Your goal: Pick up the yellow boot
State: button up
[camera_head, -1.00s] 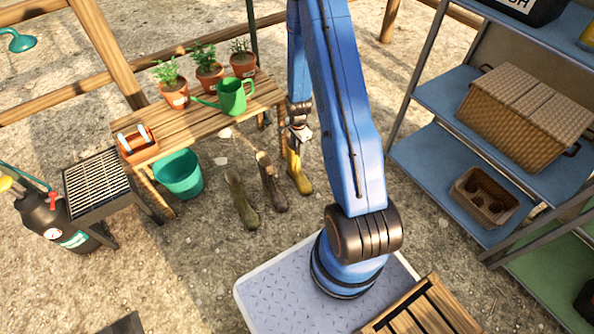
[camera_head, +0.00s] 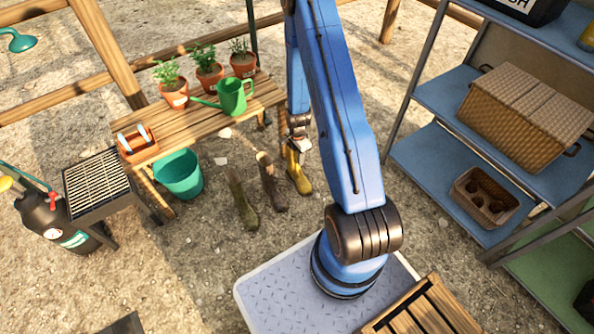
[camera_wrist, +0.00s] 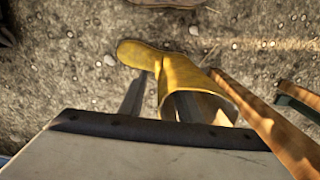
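The yellow boot (camera_head: 298,172) stands upright on the gravel, to the right of the other boots and beside the wooden bench. My gripper (camera_head: 299,150) is right at the top of its shaft. In the wrist view the boot (camera_wrist: 177,72) has its toe at upper left and its open top toward the camera. My gripper (camera_wrist: 159,98) has its fingers apart. One dark finger is outside the shaft on the left, and the other seems to reach into the boot's opening. Whether either finger touches the boot I cannot tell.
A brown boot (camera_head: 272,185) and an olive boot (camera_head: 241,200) stand just left. The wooden bench (camera_head: 180,128) is behind, with potted plants and a green watering can (camera_head: 233,97). A teal bucket (camera_head: 178,176) is left. A shelf rack (camera_head: 437,170) stands right.

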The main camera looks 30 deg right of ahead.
grip_shut()
dwell(1.3)
